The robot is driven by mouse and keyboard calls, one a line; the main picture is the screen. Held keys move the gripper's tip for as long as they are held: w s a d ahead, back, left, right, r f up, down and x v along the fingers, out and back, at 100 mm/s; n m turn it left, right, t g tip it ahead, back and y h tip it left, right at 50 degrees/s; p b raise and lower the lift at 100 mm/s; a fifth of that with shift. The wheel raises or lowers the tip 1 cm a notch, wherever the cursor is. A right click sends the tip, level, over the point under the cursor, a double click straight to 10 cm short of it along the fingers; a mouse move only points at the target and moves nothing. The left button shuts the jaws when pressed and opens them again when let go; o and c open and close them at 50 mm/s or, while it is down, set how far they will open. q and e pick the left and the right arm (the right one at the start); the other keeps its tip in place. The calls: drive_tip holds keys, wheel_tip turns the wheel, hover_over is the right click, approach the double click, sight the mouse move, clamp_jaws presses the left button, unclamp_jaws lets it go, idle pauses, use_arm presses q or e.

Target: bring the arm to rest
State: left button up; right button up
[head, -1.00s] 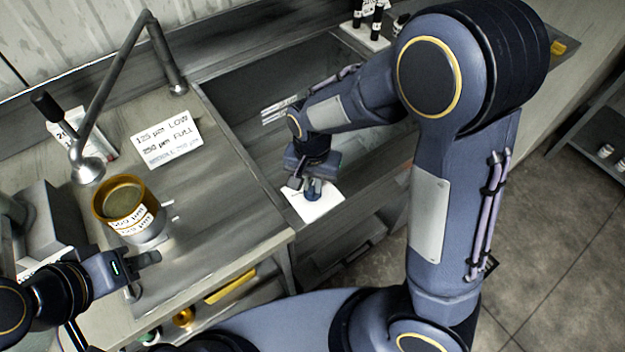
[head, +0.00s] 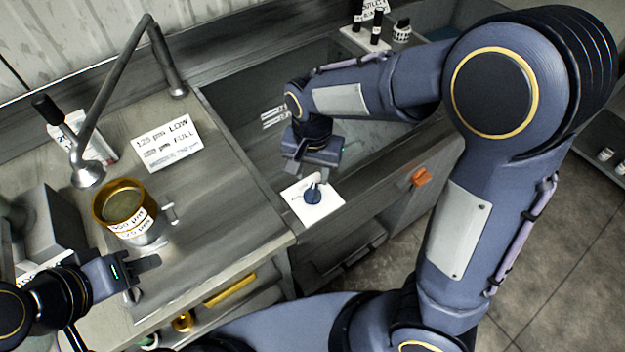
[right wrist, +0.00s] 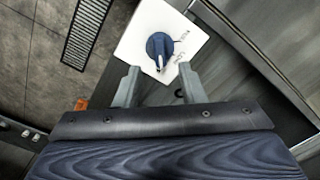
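My right gripper (head: 303,165) hangs just behind a blue knob (head: 313,194) on a white plate at the sink's front edge. In the right wrist view, the two fingers (right wrist: 158,85) are apart with nothing between them, and the blue knob (right wrist: 159,47) stands beyond their tips, not touched. My left gripper (head: 145,265) is at the lower left, near the front edge of the counter, below the gold sieve. Its fingers show only in part, so I cannot tell how far apart they are.
A gold-rimmed sieve (head: 124,204) stands on the left counter, with a bent metal pipe (head: 112,95) and a sign (head: 165,140) behind it. An orange piece (head: 421,176) is on the sink's front. Small black-capped bottles (head: 377,28) stand at the back.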

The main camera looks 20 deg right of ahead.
drive_tip(key=shift+r, duration=1.1)
drive_tip(key=shift+s+d+r, duration=0.1)
drive_tip(key=shift+s+d, duration=0.05)
drive_tip(key=shift+d, duration=0.05)
drive_tip(key=s+d+r+n+t+y, duration=0.2)
drive_tip(key=s+d+r+t, duration=0.1)
drive_tip(key=s, duration=0.5)
drive_tip(key=s+d+r+n+t+y, duration=0.1)
drive_tip(key=s+d+r+n+t, duration=0.1)
drive_tip(key=s+d, duration=0.3)
drive_tip(key=s, duration=0.2)
drive_tip(key=shift+s+d+r+n+t+y, duration=0.3)
drive_tip(key=shift+s+d+r+t+y, duration=0.05)
drive_tip(key=shift+s+r+t+y, duration=0.05)
